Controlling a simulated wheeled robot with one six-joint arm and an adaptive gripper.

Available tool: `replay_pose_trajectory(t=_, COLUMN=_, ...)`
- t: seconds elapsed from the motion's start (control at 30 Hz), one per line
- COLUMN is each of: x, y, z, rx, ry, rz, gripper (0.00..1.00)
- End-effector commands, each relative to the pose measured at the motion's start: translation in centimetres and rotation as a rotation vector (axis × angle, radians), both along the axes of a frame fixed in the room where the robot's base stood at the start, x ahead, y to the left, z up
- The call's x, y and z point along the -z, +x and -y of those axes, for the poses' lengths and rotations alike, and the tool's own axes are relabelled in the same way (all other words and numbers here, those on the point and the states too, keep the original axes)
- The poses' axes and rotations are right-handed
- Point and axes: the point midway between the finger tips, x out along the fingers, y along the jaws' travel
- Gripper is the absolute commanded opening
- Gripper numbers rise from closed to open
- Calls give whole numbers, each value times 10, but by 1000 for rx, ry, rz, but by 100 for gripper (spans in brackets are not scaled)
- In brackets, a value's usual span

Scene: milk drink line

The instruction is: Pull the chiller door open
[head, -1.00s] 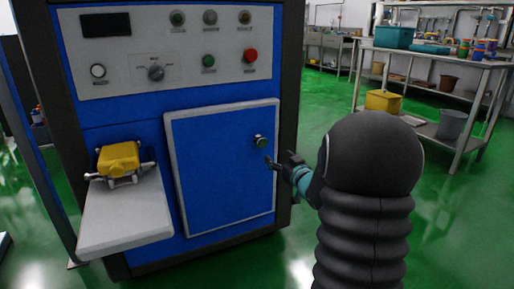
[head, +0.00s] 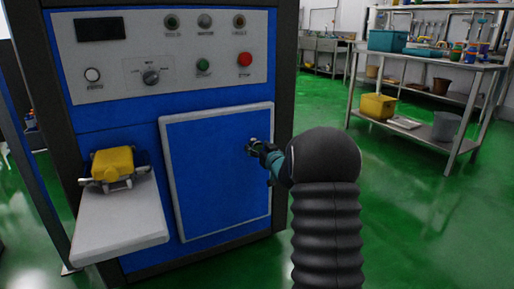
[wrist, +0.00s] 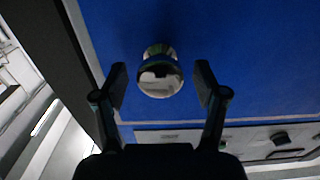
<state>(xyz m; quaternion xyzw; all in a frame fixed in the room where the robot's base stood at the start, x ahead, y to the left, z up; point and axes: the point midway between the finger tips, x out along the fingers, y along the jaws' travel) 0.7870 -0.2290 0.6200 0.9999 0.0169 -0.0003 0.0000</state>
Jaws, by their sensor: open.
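The chiller door (head: 212,185) is a blue panel with a light grey frame on the front of the blue machine, and it looks closed. Its round metal knob (wrist: 160,75) sits between my open fingers in the wrist view, with a gap on both sides. In the head view my gripper (head: 255,147) is at the knob near the door's right edge and hides most of it. The wrist view shows my gripper (wrist: 160,88) with both fingertips apart, and the knob is not clasped.
A control panel (head: 120,60) with buttons and a dial is above the door. A grey shelf (head: 120,220) with a yellow part (head: 112,162) juts out left of the door. A metal workbench (head: 440,60) stands at the back right. Green floor (head: 400,200) to the right is clear.

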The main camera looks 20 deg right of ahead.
Motion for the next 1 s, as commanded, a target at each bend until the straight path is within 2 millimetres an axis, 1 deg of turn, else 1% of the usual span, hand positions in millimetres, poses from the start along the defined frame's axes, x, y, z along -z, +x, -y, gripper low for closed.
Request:
replay_pose_trajectory(t=0.1, x=0, y=6, z=-1, rx=-1, ry=0, rz=0, gripper=72)
replay_pose_trajectory(t=0.37, x=0, y=7, z=-1, rx=0, ry=0, rz=0, gripper=72)
replay_pose_trajectory(t=0.4, x=0, y=7, z=-1, rx=0, ry=0, rz=0, gripper=69)
replay_pose_trajectory(t=0.47, x=0, y=7, z=-1, rx=0, ry=0, rz=0, gripper=54)
replay_pose_trajectory(t=0.5, x=0, y=7, z=-1, rx=0, ry=0, rz=0, gripper=44)
replay_pose_trajectory(t=0.57, x=0, y=7, z=-1, rx=0, ry=0, rz=0, gripper=29)
replay_pose_trajectory(t=0.6, x=0, y=7, z=-1, rx=0, ry=0, rz=0, gripper=19)
replay_pose_trajectory(t=0.67, x=0, y=7, z=-1, rx=0, ry=0, rz=0, gripper=4)
replay_pose_trajectory(t=0.7, x=0, y=7, z=-1, rx=0, ry=0, rz=0, gripper=0)
replay_pose_trajectory(t=1.0, x=0, y=6, z=-1, rx=0, ry=0, rz=1, gripper=0)
